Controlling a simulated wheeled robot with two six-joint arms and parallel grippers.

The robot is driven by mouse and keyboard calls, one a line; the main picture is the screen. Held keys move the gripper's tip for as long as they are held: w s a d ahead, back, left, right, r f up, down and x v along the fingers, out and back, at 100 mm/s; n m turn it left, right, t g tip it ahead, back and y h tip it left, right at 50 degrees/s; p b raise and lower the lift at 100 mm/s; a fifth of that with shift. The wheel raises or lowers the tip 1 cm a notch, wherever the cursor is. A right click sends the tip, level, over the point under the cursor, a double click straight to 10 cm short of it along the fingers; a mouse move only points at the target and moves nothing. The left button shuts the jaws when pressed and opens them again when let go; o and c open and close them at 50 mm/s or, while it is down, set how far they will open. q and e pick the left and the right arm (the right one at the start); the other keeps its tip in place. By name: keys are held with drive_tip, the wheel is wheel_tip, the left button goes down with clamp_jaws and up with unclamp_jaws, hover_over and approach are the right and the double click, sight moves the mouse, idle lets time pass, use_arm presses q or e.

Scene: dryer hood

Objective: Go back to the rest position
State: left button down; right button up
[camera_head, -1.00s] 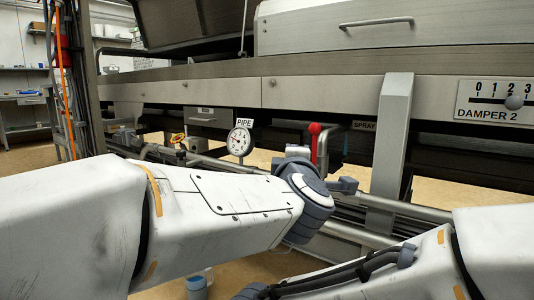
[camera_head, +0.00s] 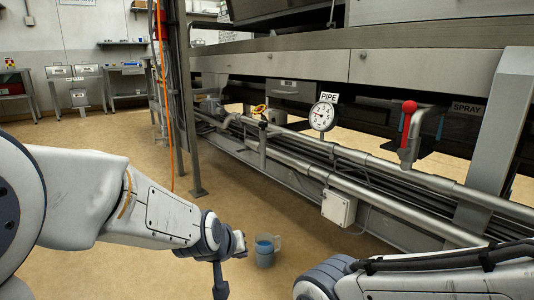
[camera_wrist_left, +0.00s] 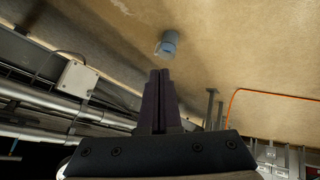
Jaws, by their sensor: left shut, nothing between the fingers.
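My left arm (camera_head: 125,200) comes in from the left in the head view and bends down at the wrist (camera_head: 212,235) over open floor. In the left wrist view my left gripper (camera_wrist_left: 160,74) has its two dark fingers together with nothing between them. My right arm (camera_head: 430,278) crosses the lower right corner of the head view. Its gripper is out of the picture.
A jug with blue in it (camera_head: 265,251) stands on the floor near my left wrist. The pipes (camera_head: 390,205), a PIPE gauge (camera_head: 323,116) and a red-knobbed SPRAY lever (camera_head: 408,128) lie along the machine. A post (camera_head: 180,100) stands behind. Floor at left is clear.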

use_arm(q)
drive_tip(key=s+a+f+m+g+y, duration=0.1)
drive_tip(key=s+a+f+g, duration=0.25)
drive_tip(key=s+a, duration=0.3)
drive_tip(key=s+a+f+m+g+y, duration=0.1)
drive_tip(key=s+a+f+g+y, duration=0.1)
drive_tip(key=s+a+f, duration=0.4)
drive_tip(key=s+d+r+m+g+p, duration=0.1)
drive_tip(key=s+d+r+m+p, duration=0.1)
drive_tip(key=s+d+r+p, duration=0.5)
drive_tip(key=s+d+r+m+g+h+p, duration=0.1)
drive_tip(key=s+d+r+m+p, duration=0.15)
drive_tip(key=r+p, duration=0.9)
drive_tip(key=s+d+r+m+p, duration=0.3)
drive_tip(key=s+d+r+p, duration=0.25)
drive_tip(key=r, duration=0.75)
wheel_tip(320, 180, up, 36)
drive_tip(key=a+p, duration=0.1)
drive_tip(key=p, duration=3.5)
drive_tip(key=shift+w+f, duration=0.15)
drive_tip(key=shift+w, duration=0.05)
drive_tip(key=shift+a, duration=0.1)
